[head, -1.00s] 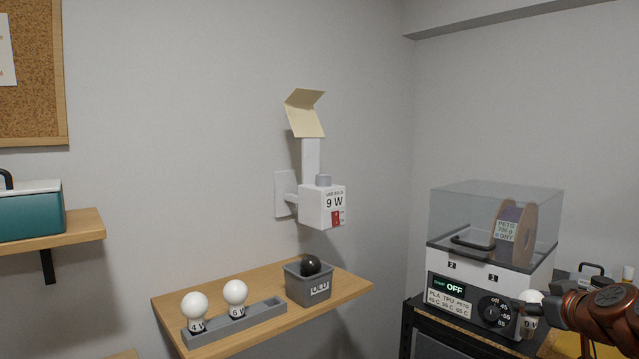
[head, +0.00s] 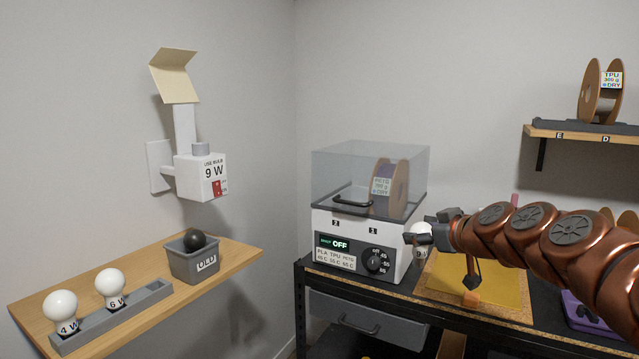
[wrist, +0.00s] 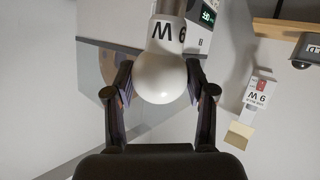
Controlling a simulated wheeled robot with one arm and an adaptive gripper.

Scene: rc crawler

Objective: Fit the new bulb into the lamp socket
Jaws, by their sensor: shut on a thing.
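My gripper (head: 428,240) is at the right of the head view, in front of the dryer box. It is shut on a white round bulb (head: 421,257). In the wrist view the bulb (wrist: 162,78) sits between the two fingers (wrist: 160,95), its 9 W mark upside down and its base at the top edge. The wall lamp (head: 201,178) is a white box marked USE BULB 9 W, with a red switch. The lamp also shows in the wrist view (wrist: 260,92), well apart from the bulb.
A beige folded shade (head: 174,76) rises above the lamp. The dryer (head: 358,240) stands on a bench. Open space lies between lamp and gripper.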

